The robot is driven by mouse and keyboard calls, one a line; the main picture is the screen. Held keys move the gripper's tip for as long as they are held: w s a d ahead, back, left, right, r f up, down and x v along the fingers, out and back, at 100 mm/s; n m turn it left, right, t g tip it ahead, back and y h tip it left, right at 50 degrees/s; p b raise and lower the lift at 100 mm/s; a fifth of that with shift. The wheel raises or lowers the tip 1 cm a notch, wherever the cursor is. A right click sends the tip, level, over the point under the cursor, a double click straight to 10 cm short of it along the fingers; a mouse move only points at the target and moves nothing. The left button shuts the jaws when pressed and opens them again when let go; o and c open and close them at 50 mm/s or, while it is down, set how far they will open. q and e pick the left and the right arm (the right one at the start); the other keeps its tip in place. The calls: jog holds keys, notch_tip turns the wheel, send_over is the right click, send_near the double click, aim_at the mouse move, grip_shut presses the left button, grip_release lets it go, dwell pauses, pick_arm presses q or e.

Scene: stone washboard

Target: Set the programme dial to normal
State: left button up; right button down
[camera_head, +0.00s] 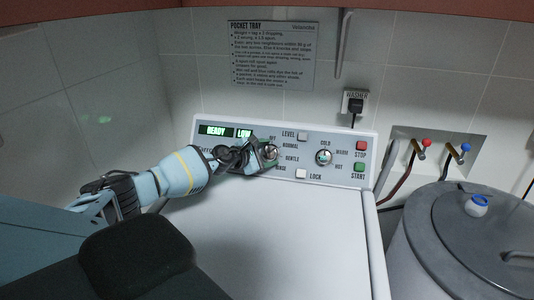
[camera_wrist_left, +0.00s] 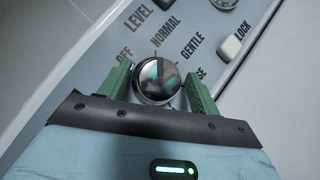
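The programme dial (camera_head: 271,153) is a round metallic knob on the washer's sloped control panel. In the left wrist view the dial (camera_wrist_left: 158,84) has the words OFF, NORMAL, GENTLE and a partly hidden RINSE around it. A dark band on its face points up, close to the lower end of the word NORMAL. My left gripper (camera_head: 262,156) is at the dial. In the left wrist view its green fingers (camera_wrist_left: 159,86) stand on both sides of the dial and appear to touch it. The head view hides part of the dial behind the gripper. My right gripper is not in view.
The panel displays (camera_head: 226,131) read READY and LOW. A second dial (camera_head: 323,157), the LEVEL button (camera_head: 302,136), LOCK button (camera_head: 301,174), red STOP (camera_head: 361,146) and green START (camera_head: 359,167) sit nearby. A grey lidded tub (camera_head: 425,235) stands right of the white washer top (camera_head: 290,235).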

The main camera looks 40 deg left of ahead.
pick_arm(q)
jog(key=shift+o, duration=0.4)
jog(key=v, duration=0.6)
jog(key=shift+p, duration=0.3)
jog(key=shift+v, duration=0.9)
